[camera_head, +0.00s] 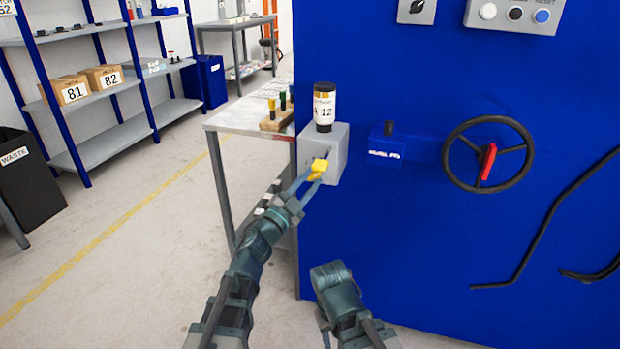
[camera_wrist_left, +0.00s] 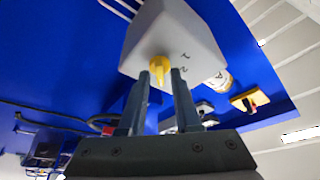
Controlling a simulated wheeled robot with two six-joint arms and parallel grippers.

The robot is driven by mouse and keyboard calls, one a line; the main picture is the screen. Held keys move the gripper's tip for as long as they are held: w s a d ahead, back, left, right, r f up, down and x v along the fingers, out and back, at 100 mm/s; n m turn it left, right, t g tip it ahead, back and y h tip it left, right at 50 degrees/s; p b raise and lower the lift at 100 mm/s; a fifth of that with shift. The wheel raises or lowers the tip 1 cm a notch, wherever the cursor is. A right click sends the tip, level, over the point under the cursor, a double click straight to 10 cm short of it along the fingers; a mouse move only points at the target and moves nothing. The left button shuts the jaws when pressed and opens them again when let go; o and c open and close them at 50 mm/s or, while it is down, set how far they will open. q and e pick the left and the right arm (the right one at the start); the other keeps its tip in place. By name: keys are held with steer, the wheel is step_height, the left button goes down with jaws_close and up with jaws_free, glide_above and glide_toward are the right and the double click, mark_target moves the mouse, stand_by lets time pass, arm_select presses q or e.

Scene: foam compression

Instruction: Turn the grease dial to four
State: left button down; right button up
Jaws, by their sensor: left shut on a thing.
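The yellow grease dial (camera_head: 319,166) sits on the front face of a grey box (camera_head: 337,150) fixed to the blue machine's left edge. My left gripper (camera_head: 313,174) is shut on the dial, one finger on each side. In the left wrist view the dial (camera_wrist_left: 160,69) shows between the fingertips, and the grey box (camera_wrist_left: 172,38) fills the area behind it. Small marks, seemingly 1 and 2, show on the box to the right of the dial; the other marks are hidden or unclear. My right gripper is not in view; only part of that arm shows at the bottom.
A black handwheel (camera_head: 452,160) with a red handle and bent black rails are on the blue panel (camera_head: 400,240) to the right. A metal table (camera_head: 235,122) stands close on the left.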

arm_select(q)
steer(key=shift+r+m+g+p, duration=0.1)
steer(key=shift+m+g+p, duration=0.55)
steer(key=shift+m, duration=1.15)
steer(key=c, duration=0.9)
jaws_free()
